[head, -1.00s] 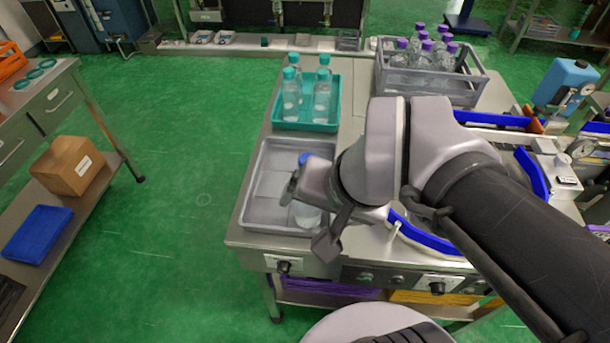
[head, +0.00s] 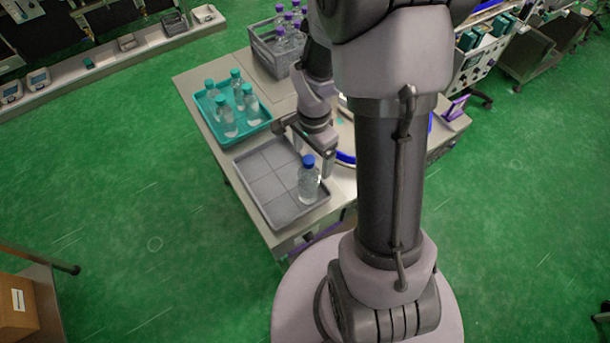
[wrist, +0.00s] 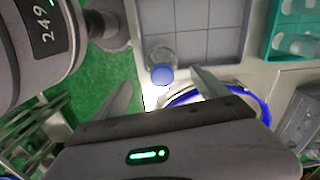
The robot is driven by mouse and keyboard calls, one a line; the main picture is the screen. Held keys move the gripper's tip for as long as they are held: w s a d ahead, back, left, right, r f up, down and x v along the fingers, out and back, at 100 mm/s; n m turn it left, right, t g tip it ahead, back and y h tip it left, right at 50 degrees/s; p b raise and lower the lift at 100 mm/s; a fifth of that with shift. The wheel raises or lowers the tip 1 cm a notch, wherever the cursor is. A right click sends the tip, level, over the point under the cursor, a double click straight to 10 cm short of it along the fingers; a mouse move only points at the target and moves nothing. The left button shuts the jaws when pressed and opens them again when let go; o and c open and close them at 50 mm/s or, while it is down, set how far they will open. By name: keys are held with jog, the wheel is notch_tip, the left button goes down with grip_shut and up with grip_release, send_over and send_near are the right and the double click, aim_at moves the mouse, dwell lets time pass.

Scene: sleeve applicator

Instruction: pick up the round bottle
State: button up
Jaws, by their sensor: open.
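The round bottle is clear with a blue cap (head: 309,180). It stands upright in the near right corner of a grey tray (head: 262,205) with a grid of lines on its floor. My gripper (head: 306,142) is open and empty, just behind the bottle in the head view. In the wrist view the bottle (wrist: 160,52) stands at the tray's edge, its blue cap toward the camera. My open fingers (wrist: 162,80) show to the left and right of the cap. I cannot tell their height relative to it.
A teal tray (head: 262,124) with several teal-capped bottles (head: 227,118) stands behind the grey tray. A grey crate (head: 266,60) of purple-capped bottles is farther back. A ring with a blue edge (wrist: 235,92) lies close to my right finger.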

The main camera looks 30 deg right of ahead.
aim_at(308, 171)
jog(key=f, duration=0.2)
jog(key=f+b, duration=0.1)
jog(key=f, duration=0.4)
jog(key=shift+w+a, duration=0.25)
jog(key=shift+a, duration=0.15)
jog(key=shift+s, duration=0.1)
jog(key=shift+c, duration=0.2)
grip_shut()
